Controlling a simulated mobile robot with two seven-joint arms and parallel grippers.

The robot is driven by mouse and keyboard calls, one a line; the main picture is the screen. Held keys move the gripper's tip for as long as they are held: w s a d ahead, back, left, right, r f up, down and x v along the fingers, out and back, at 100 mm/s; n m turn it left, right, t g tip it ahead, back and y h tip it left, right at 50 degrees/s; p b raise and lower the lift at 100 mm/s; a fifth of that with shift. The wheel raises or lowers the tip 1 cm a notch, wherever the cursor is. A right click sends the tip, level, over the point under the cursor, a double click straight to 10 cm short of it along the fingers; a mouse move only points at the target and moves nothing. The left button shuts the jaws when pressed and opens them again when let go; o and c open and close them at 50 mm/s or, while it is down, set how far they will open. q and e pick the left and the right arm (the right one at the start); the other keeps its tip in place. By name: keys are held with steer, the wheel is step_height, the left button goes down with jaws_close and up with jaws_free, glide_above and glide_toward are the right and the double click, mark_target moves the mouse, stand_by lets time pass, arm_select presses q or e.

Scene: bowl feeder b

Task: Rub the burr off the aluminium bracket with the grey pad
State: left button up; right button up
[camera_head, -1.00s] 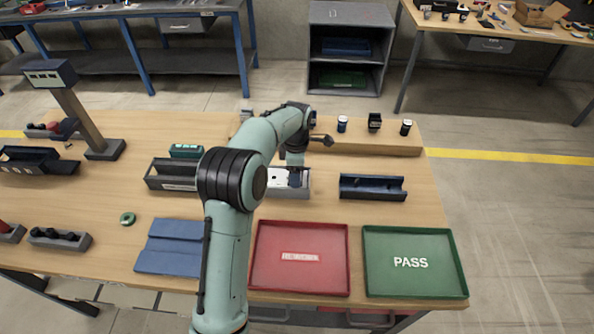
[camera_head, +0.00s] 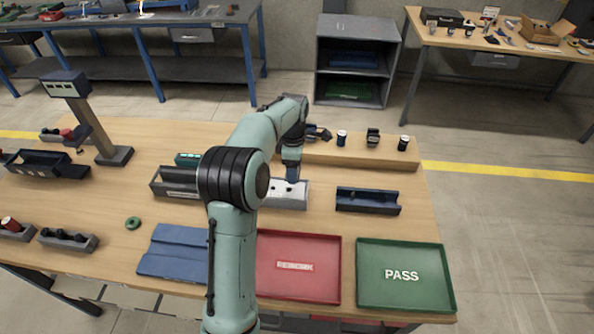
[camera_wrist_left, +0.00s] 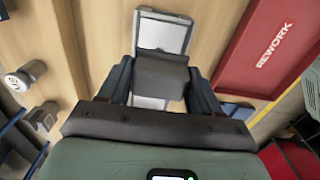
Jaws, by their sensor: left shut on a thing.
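My left gripper (camera_head: 292,172) is over the back part of a light grey fixture (camera_head: 288,206) on the bench. In the left wrist view the gripper (camera_wrist_left: 161,76) is shut on the dark grey pad (camera_wrist_left: 162,68), with one finger on each side. The pale aluminium bracket (camera_head: 281,191) lies in the fixture; it also shows in the wrist view (camera_wrist_left: 164,36), beyond the pad. The pad hides part of the bracket. I cannot tell whether the pad touches it, and the burr is too small to make out. My right gripper is not in view.
A red REWORK tray (camera_head: 300,287) and a green PASS tray (camera_head: 405,295) lie at the front. A dark blue bin (camera_head: 368,208) is right of the fixture, a dark bin (camera_head: 175,193) left. A blue mat (camera_head: 172,265) lies front left. Small items stand on the back ledge (camera_head: 360,158).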

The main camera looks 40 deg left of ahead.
arm_select(q)
steer(key=shift+w+d+r, duration=0.1)
steer(key=shift+r, duration=0.4)
steer(key=shift+r, duration=3)
steer(key=shift+f, duration=0.1)
